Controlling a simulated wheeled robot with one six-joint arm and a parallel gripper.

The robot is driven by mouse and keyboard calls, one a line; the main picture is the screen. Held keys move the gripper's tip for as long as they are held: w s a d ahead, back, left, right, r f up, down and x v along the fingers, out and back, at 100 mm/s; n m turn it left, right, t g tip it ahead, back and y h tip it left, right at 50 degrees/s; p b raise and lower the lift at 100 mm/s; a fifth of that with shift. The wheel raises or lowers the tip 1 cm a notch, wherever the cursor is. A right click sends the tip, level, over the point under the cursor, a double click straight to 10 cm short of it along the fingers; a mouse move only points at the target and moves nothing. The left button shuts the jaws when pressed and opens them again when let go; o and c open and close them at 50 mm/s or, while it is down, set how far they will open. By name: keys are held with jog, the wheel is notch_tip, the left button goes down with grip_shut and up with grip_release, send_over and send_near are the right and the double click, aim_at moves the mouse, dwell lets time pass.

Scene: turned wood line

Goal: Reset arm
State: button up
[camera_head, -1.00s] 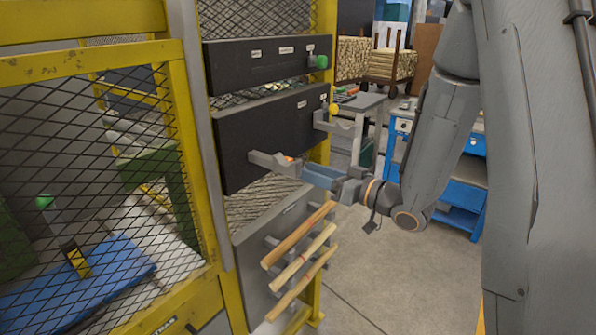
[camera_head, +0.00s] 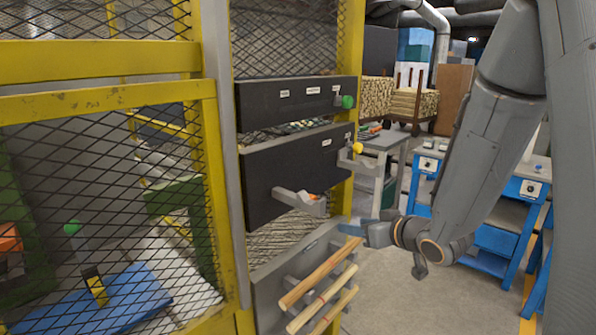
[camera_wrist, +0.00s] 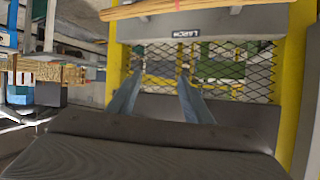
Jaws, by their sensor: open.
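My gripper (camera_head: 366,232) is to the right of the yellow-framed mesh cage in the head view, just above and right of the rack of turned wooden rods. In the wrist view my gripper (camera_wrist: 160,92) shows two blue-grey fingers spread apart with nothing between them. The wrist view is turned, with mesh and a yellow post beyond the fingers. My arm (camera_head: 487,140) is bent, its forearm reaching down to the gripper.
Several wooden rods (camera_head: 322,283) lie on a grey rack panel. Above are a black panel with metal brackets (camera_head: 298,203), a yellow knob (camera_head: 357,148) and a green knob (camera_head: 347,102). A blue workbench (camera_head: 500,242) stands at right. Concrete floor between is clear.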

jog(key=s+d+f+m+g+h, duration=0.35)
jog(key=s+d+g+h, duration=0.2)
jog(key=s, duration=0.25)
jog(key=s+a+f+g, duration=0.1)
jog(key=s+g, duration=0.4)
jog(key=s, duration=0.9)
jog(key=shift+s+a+f+m, duration=0.35)
jog(key=shift+a+m, duration=0.1)
jog(key=shift+a, duration=0.45)
jog(key=shift+w, duration=0.1)
